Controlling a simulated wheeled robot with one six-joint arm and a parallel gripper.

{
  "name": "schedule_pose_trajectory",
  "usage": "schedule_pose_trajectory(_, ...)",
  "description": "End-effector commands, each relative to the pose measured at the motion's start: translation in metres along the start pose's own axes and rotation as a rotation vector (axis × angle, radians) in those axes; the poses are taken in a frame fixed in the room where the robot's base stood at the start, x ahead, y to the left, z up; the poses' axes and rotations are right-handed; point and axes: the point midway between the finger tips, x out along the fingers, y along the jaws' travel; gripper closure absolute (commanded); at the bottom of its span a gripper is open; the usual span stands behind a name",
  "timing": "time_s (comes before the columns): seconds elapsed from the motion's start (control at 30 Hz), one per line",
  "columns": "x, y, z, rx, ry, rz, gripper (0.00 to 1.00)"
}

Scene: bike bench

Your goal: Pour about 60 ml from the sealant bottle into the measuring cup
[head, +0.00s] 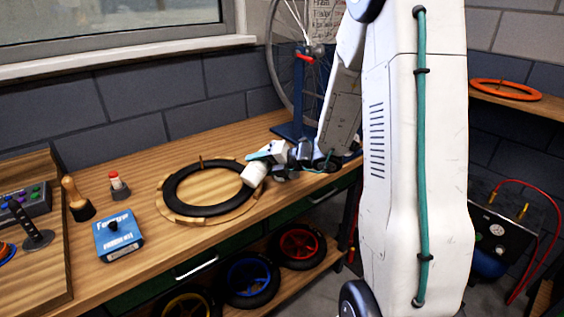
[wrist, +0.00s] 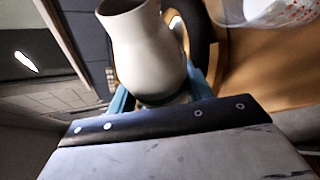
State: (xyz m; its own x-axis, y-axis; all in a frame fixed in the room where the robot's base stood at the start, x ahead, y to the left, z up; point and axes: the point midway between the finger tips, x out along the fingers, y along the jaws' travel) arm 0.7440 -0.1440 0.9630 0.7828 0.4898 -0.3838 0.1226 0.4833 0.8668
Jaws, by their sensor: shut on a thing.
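A white bottle (wrist: 147,55), which I take to be the sealant bottle, is held between the teal fingers of my gripper (wrist: 160,95). Its open mouth points to the top of the wrist view. In the head view the white bottle (head: 255,174) is tilted at the end of my gripper (head: 268,155), above the front right part of the bench. A clear cup with red markings (wrist: 272,10), likely the measuring cup, is cut off at the top right of the wrist view, apart from the bottle. I cannot make out the cup in the head view. Liquid is not visible.
A black tyre on a wooden ring (head: 172,207) lies on the bench left of the bottle. A blue box (head: 118,236) and a red-capped item (head: 118,186) stand farther left. A bike wheel on a blue stand (head: 300,90) is behind. My arm hides much of the right.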

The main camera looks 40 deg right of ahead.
Motion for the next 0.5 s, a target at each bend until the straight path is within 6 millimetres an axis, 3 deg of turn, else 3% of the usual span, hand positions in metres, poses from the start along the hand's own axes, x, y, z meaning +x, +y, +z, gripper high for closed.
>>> schedule_pose_trajectory(0.27, -0.001, 0.000, 0.004, -0.113, -0.033, -0.046, 0.78)
schedule_pose_trajectory(0.5, -0.005, 0.002, 0.012, -0.327, -0.095, -0.135, 0.78)
